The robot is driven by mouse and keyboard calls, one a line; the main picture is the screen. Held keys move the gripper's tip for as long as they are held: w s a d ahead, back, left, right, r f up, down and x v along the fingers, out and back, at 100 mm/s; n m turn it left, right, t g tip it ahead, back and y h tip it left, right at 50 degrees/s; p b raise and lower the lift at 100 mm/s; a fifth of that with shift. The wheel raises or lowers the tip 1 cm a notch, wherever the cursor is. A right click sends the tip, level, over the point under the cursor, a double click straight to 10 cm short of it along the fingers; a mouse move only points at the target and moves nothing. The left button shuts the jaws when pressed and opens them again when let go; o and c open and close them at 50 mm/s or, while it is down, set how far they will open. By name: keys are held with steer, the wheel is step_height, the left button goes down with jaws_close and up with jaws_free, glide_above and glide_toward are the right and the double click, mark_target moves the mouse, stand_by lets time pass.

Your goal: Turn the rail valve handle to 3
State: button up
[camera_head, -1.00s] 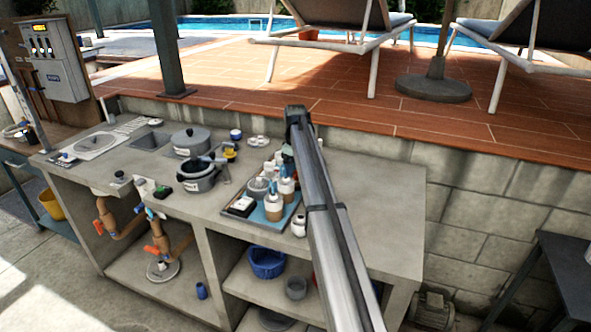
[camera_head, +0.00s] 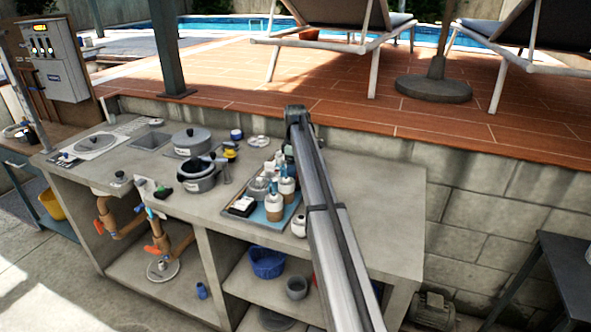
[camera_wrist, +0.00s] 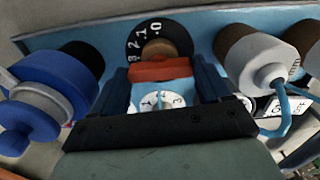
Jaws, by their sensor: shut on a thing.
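In the wrist view, the rail valve has a black dial (camera_wrist: 143,32) with white numbers, tilted in the picture, around a brown hub (camera_wrist: 161,49). Its orange-red handle (camera_wrist: 160,70) lies across the middle, just in front of the dial. My gripper (camera_wrist: 162,78) is shut on the handle, with a dark finger on each side. A white round face (camera_wrist: 158,101) with a dark mark shows between the fingers. I cannot tell which dial number the handle points to. In the head view, I cannot make out the valve or my gripper.
A blue wheel-like knob (camera_wrist: 38,100) is close on the left, and a white capped fitting (camera_wrist: 262,62) with a blue lever is close on the right. In the head view, a tray (camera_head: 247,233) of bottles and pots (camera_head: 196,176) stand on the counter (camera_head: 375,200).

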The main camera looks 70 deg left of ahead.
steer(key=shift+w, duration=0.1)
steer(key=o, duration=1)
step_height(320, 180, up, 14)
steer(key=shift+f, duration=0.1)
stand_by(0.4)
